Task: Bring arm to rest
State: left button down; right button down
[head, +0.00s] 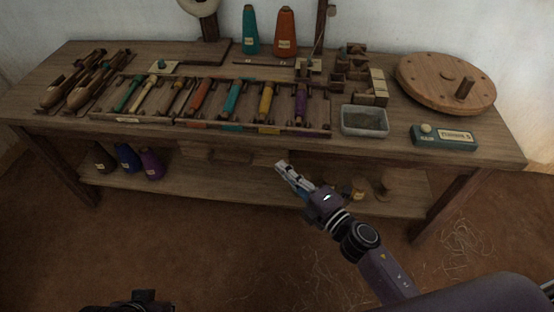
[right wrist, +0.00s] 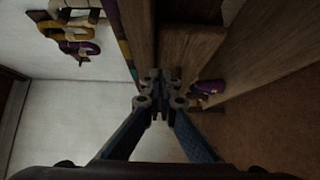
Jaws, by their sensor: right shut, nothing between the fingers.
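My right arm comes in from the lower right in the head view. My right gripper (head: 283,168) is in front of the wooden table, below its front edge and over the lower shelf area. In the right wrist view my right gripper (right wrist: 158,92) has its fingers together with nothing between them. A dark part of my own body, possibly my left arm, shows at the bottom left edge of the head view. My left gripper's fingers cannot be made out there.
The wooden table (head: 230,150) bears a rack of colored bobbins (head: 200,95), a grey tray (head: 365,121), a teal box (head: 445,136) and a round wooden disc (head: 430,78). Colored cones (head: 127,157) stand on the lower shelf (head: 220,185). The brown floor in front is clear apart from loose straw.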

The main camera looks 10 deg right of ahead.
jog(key=shift+s+d, duration=0.1)
jog(key=shift+s, duration=0.3)
